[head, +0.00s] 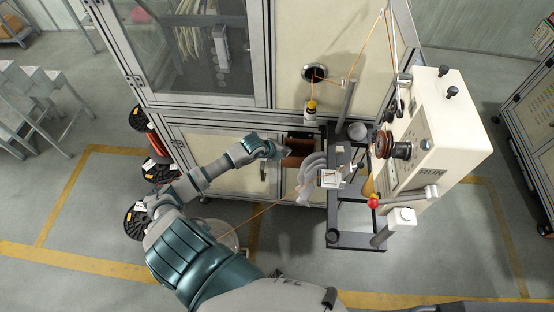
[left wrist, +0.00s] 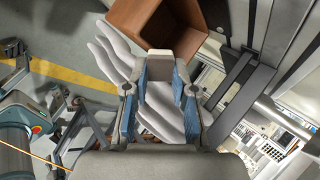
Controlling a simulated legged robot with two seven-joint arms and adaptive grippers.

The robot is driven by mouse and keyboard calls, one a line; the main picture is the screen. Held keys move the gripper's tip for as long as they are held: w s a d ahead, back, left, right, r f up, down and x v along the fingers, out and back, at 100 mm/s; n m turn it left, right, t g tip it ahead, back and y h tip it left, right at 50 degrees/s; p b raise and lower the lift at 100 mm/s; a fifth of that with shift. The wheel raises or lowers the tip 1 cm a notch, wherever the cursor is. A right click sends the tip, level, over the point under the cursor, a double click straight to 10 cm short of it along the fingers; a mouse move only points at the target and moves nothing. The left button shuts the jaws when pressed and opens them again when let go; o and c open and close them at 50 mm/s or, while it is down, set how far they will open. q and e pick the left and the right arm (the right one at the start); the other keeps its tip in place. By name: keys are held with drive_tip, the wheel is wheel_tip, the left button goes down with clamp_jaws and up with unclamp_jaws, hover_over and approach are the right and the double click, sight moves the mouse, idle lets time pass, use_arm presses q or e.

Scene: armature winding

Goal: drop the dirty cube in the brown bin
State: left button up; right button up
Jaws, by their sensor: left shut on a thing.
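The brown bin (head: 297,161) is by the cabinet front in the head view, just right of my left gripper (head: 283,153). In the left wrist view the brown bin (left wrist: 126,38) is at the top, beyond the fingertips, its open inside partly visible. Any dirt on the cube is too small to tell. My right gripper is not in view.
Grey hand-shaped forms (head: 312,170) stand close beside the bin and also show under the fingers (left wrist: 105,55). A dark stand (head: 350,240) and the white winding machine (head: 435,130) are to the right. The cabinet (head: 225,160) lies behind.

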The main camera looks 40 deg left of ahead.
use_arm(q)
drive_tip(key=w+d+b, duration=0.1)
drive_tip(key=w+b, duration=0.2)
drive_tip(key=w, duration=0.3)
drive_tip(key=shift+d+f, duration=0.2)
drive_tip(key=shift+f, duration=0.1)
drive_tip(key=shift+w, duration=0.1)
drive_tip(key=o, duration=0.8)
drive_tip(key=shift+a, duration=0.15)
drive_tip(key=v, duration=1.1)
drive_tip(key=shift+s+a+r, duration=0.15)
drive_tip(key=shift+s+r, duration=0.1)
drive_tip(key=shift+r, duration=0.05)
